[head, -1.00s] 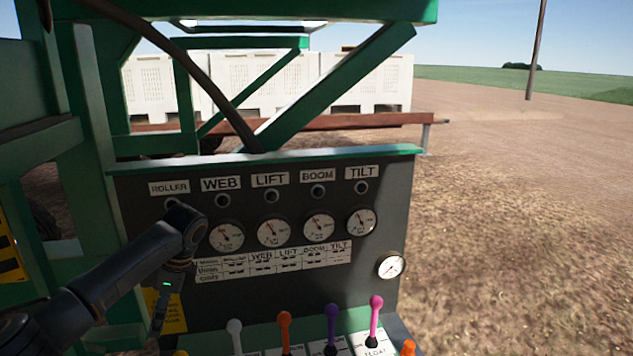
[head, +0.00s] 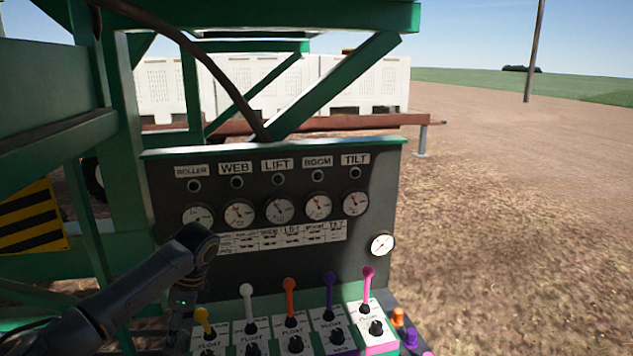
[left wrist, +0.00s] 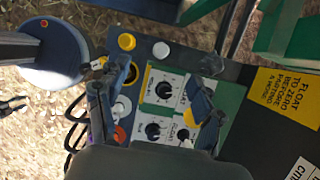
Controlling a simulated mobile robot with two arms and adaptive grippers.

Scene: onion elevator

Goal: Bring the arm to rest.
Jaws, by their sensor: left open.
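My left arm (head: 135,290) comes in from the left in the head view and bends down in front of the lower left of the dark control panel (head: 375,215). The gripper end is low in that view, and its fingers are not clear there. In the left wrist view my left gripper (left wrist: 158,88) has its two fingers spread apart, with nothing held between them. Below and between them are the control box's white plates (left wrist: 160,88) with black knobs. A yellow lever tip (left wrist: 189,118) shows beside the right finger; I cannot tell if they touch. My right gripper is not in view.
Levers with yellow (head: 202,316), white (head: 247,290), orange (head: 290,284), purple (head: 330,282) and pink (head: 368,275) tops stand below the gauges. A green frame (head: 125,150) rises at left. White bins (head: 240,75) stand behind. Open dirt lies right.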

